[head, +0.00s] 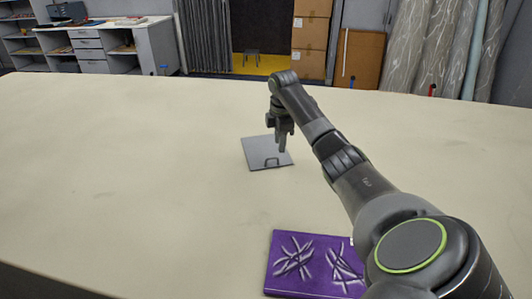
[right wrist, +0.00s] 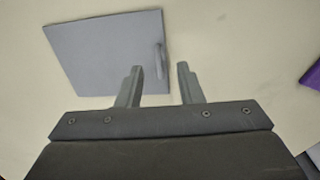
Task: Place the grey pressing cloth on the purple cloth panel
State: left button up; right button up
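The grey pressing cloth (head: 257,152) is a flat grey square with a small dark handle near its front edge, lying on the table. In the right wrist view the grey pressing cloth (right wrist: 100,55) shows with its handle at its right edge. The purple cloth panel (head: 286,278), marked with pale crossing strokes, lies at the front, partly hidden by my right arm. Its edge shows in the right wrist view (right wrist: 313,74). My right gripper (head: 282,148) is above the grey cloth near its handle. Its fingers (right wrist: 160,75) are apart and empty. My left gripper is not visible.
The long pale table (head: 110,165) is clear around the cloth and to the left. Behind it stand drawers (head: 88,44), stacked cardboard boxes (head: 311,32) and fabric rolls (head: 440,45), off the table.

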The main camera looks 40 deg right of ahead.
aim_at(277, 155)
jog(key=shift+w+f+p, duration=0.2)
jog(key=shift+f+p, duration=0.15)
jog(key=shift+f, duration=1.2)
jog(key=shift+w+f+p, duration=0.2)
jog(key=shift+f+p, duration=0.1)
jog(key=shift+f, duration=1.25)
jog(key=shift+a, duration=0.1)
jog(key=shift+c, duration=0.2)
grip_shut()
